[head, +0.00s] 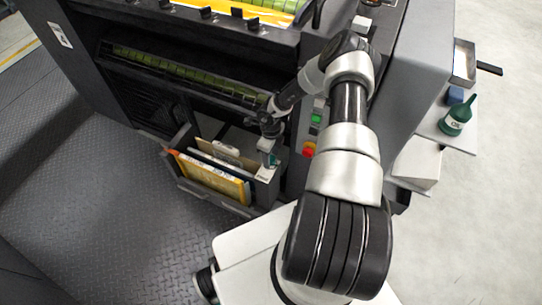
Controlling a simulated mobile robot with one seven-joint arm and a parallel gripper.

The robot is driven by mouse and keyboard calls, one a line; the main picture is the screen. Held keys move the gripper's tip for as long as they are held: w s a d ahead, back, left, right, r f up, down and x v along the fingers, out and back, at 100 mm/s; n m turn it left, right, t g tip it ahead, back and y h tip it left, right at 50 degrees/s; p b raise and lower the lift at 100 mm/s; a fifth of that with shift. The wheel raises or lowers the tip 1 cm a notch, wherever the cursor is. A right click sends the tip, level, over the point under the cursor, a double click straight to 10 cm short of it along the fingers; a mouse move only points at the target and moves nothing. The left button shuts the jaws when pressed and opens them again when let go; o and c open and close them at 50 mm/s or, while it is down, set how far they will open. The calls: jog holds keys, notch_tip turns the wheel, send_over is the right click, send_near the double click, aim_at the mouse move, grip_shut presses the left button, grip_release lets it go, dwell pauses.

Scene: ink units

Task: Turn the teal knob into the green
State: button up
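A small teal part (271,160), possibly the teal knob, shows just below my gripper (269,143) at the right end of an open box on the front of the dark machine. It is small and partly covered, so I cannot tell its setting or whether my gripper touches it. No green zone can be made out around it. My gripper points down, and its fingers are too small and dark to show whether they are open or shut.
The open box (220,200) holds folders and a yellow-edged pad. A panel right of my gripper has a green button (316,118) and a red button (309,149). A green oil bottle (456,117) stands on a side shelf. The patterned floor at left is clear.

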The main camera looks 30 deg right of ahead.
notch_tip(320, 180, up, 17)
jog(key=p, duration=0.4)
jog(key=shift+r, duration=0.2)
dwell(0.3)
